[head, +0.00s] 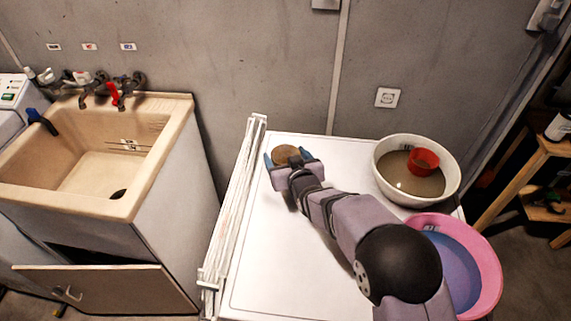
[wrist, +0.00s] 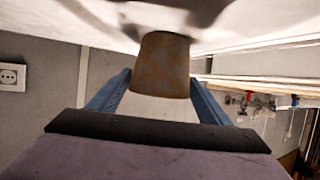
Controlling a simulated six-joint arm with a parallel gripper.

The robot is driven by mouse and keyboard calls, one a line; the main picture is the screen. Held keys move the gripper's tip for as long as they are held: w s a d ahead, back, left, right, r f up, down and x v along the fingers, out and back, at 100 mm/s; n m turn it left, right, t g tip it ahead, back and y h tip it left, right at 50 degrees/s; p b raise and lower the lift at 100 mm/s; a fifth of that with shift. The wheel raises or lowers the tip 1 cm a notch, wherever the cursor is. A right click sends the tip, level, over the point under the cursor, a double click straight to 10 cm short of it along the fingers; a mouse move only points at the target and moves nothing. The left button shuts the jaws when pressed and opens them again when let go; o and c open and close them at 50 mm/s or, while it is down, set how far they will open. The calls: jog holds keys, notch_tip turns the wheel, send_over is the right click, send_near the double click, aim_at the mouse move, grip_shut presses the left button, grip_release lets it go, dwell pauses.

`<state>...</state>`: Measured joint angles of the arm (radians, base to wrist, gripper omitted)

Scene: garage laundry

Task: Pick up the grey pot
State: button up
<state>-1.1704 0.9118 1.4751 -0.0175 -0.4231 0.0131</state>
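The pot (head: 286,154) is a small, round, brownish-grey vessel on the white machine top near its back left corner. In the wrist view the pot (wrist: 165,66) has mottled brown-grey sides, and the picture is upside down, with the white top along its upper edge. My gripper (head: 288,159) is at the pot, with one blue finger on each side of it. In the wrist view my gripper (wrist: 160,78) is open around the pot, with a narrow gap at the left finger. Contact at the right finger is unclear.
A folded white drying rack (head: 233,205) stands along the left edge of the machine top (head: 275,270). A white basin (head: 385,152) holding a red bowl (head: 423,161) and a pink tub (head: 489,262) are at the right. A beige sink (head: 60,195) is farther left.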

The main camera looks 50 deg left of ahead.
jog(key=c, duration=0.7)
jog(key=shift+o, duration=0.2)
notch_tip(320, 180, up, 10)
jog(key=b, duration=0.2)
